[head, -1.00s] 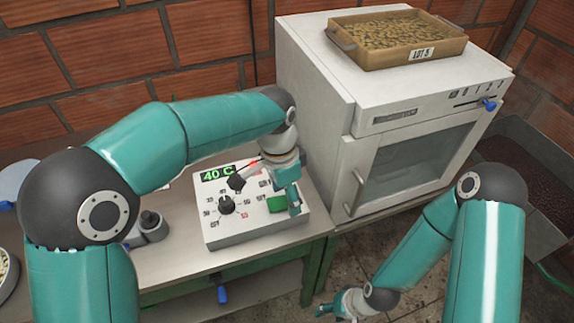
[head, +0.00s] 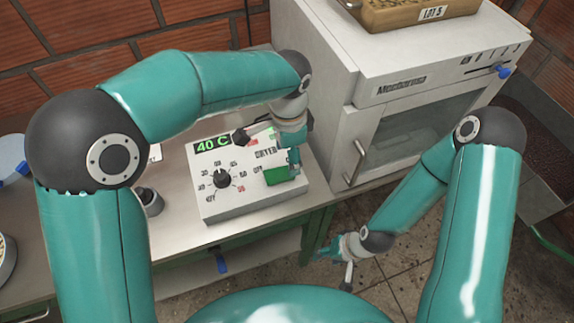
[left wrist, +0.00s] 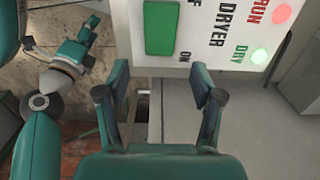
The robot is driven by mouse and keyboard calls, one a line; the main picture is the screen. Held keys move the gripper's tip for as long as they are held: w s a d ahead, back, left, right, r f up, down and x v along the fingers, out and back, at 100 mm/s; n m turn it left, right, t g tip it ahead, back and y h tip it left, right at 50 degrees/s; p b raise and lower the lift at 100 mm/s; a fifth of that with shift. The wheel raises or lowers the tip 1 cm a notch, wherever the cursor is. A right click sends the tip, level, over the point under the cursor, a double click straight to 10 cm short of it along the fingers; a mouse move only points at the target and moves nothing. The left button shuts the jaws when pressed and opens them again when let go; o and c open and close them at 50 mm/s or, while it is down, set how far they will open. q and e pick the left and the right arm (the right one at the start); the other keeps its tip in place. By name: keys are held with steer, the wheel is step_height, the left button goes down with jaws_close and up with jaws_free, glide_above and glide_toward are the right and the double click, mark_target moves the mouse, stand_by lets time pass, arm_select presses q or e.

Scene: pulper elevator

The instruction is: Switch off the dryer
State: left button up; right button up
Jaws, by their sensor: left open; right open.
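The dryer control box (head: 245,200) is a pale sloped panel on the bench. It has a green display reading 40 C (head: 212,144), a black round dial (head: 222,179) and a green rocker switch (head: 278,176). In the left wrist view the green switch (left wrist: 161,27) shows beside the words DRYER and ON, with red and green lamps lit. My left gripper (head: 294,170) is open at the box's right side, close to the switch; whether it touches is unclear. It also shows in the left wrist view (left wrist: 160,85), empty. My right gripper (head: 335,255) hangs open and low, beyond the bench edge.
A white dryer cabinet (head: 350,90) with a glass door (head: 415,140) and blue-knobbed slider (head: 502,71) stands right of the box. A tray marked LOT 5 (head: 432,14) sits on top. A dark-filled bin (head: 535,130) stands at far right.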

mark_target(279, 175)
arm_select(q)
step_height(279, 175, down, 6)
steer(key=shift+r, duration=0.1)
steer(key=shift+c, duration=0.4)
